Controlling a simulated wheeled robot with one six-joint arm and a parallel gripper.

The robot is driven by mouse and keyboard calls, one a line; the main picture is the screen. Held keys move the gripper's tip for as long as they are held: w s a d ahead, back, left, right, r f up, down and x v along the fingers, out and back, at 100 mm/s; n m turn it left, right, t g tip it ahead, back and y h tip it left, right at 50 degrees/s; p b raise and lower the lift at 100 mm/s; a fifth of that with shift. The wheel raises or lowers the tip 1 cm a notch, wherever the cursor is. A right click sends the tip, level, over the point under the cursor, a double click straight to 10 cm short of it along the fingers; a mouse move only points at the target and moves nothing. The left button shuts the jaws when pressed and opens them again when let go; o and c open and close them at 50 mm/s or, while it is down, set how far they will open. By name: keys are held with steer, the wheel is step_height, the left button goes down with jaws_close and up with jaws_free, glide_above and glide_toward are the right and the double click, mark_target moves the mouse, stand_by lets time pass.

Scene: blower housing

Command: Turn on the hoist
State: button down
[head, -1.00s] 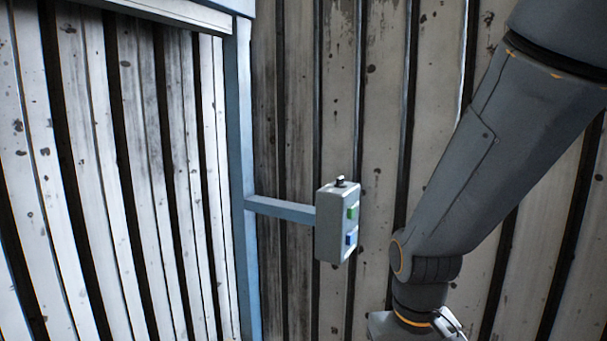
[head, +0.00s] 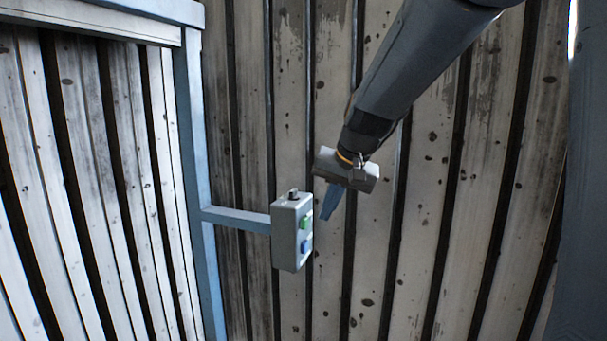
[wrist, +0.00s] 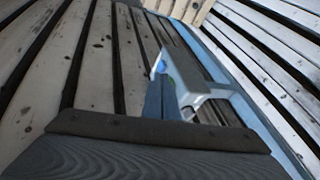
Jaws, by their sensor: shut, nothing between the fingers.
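A grey control box (head: 287,232) is fixed to a blue frame by a short side arm. It has a green button (head: 305,222) above a blue button (head: 306,246) on its right face, and a small dark knob (head: 293,194) on top. My gripper (head: 325,217) is shut and empty, pointing down just right of the box, near the green button. Whether it touches the button cannot be told.
A blue upright post (head: 192,130) and the side arm (head: 238,219) carry the box at the left. A wall of worn vertical planks (head: 420,200) stands behind. The space right of and below the box is open.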

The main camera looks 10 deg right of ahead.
steer(key=w+d+r+m+t+p, duration=0.1)
steer(key=w+r, duration=0.3)
steer(key=r, duration=0.5)
steer(key=shift+w+d+r+t, duration=0.2)
steer(key=shift+d+t, duration=0.1)
steer(key=shift+d, duration=0.1)
steer(key=p, duration=0.4)
glide_toward(299, 198)
steer(key=x, duration=0.5)
steer(key=shift+s, duration=0.2)
steer(key=shift+w+a+f+p, duration=0.15)
steer(key=shift+w+a+p, duration=0.1)
steer(key=shift+a+p, duration=0.1)
steer(key=shift+w+d, duration=0.1)
steer(key=shift+d, duration=0.2)
